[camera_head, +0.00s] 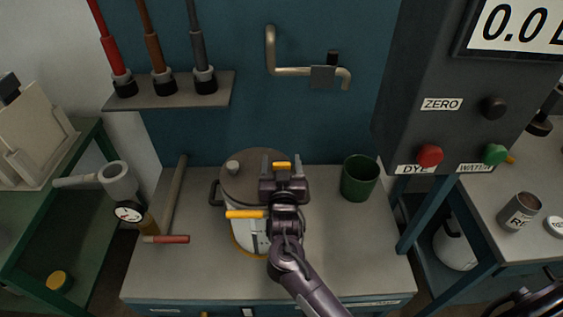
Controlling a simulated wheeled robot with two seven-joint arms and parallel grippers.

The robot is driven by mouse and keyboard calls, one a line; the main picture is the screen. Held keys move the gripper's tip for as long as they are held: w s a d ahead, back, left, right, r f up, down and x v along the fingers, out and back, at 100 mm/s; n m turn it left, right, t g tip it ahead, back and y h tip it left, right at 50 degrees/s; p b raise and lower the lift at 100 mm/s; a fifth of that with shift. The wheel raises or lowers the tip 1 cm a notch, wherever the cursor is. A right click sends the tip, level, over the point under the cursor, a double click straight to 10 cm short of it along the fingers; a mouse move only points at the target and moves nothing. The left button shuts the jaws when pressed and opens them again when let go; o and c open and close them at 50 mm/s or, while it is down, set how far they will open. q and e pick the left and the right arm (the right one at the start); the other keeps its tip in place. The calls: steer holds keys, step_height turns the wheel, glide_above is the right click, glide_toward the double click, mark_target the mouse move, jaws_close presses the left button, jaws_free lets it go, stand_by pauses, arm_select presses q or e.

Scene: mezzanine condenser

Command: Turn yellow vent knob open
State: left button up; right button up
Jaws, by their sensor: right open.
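A pale pot (245,236) with a brown lid (245,180) and dark side handles stands on the grey bench. A small yellow piece (281,166) shows between the fingertips of my right gripper (281,171), above the lid's right part. It looks like a knob, but the gripper hides its base. The fingers stand apart on either side of it; I cannot tell whether they touch it. A yellow bar (245,214) sticks out left of my right wrist, in front of the pot. My right arm covers the pot's right side. My left gripper is out of view.
A green cup (359,178) stands right of the pot. A red-ended rod (170,239) and a gauge (129,212) lie at the left. A bent pipe (300,71) is on the wall behind. A grey display box (440,95) overhangs at the right.

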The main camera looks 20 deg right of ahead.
steer(key=shift+c, duration=0.3)
steer(key=c, duration=0.9)
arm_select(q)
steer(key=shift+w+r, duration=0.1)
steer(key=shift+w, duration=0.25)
